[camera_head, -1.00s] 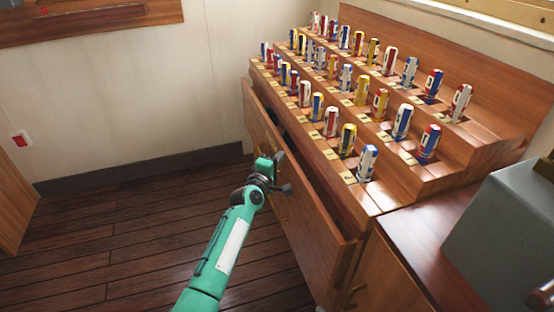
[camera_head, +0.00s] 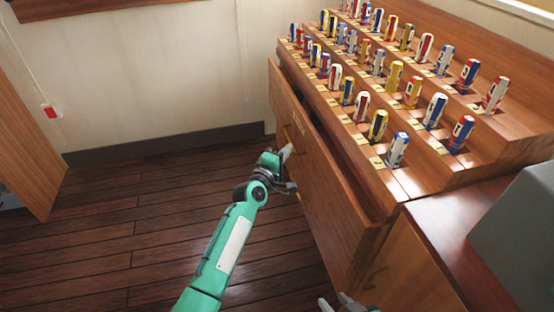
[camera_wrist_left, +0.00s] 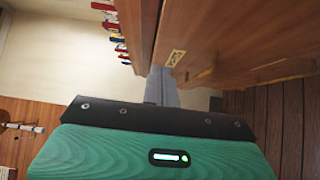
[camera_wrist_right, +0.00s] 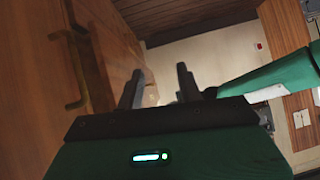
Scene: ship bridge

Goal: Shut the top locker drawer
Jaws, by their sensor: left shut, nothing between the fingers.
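The top locker drawer (camera_head: 325,180) stands partly pulled out of the wooden locker (camera_head: 398,190), with a dark gap behind its front. Its front also fills the upper right of the left wrist view (camera_wrist_left: 235,30). A brass handle (camera_head: 298,122) shows on its face. My left gripper (camera_head: 288,153) is at the drawer's front face. Its fingers are together and empty in the left wrist view (camera_wrist_left: 164,85); I cannot tell whether they touch the wood. My right gripper (camera_head: 338,304) is at the bottom edge, open and empty in the right wrist view (camera_wrist_right: 160,85).
Several coloured rolled flags (camera_head: 397,150) stand in stepped slots on the locker. A lower cabinet (camera_head: 410,270) with a brass handle is at the right, below a grey box (camera_head: 520,225). The plank floor (camera_head: 130,220) at the left is clear.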

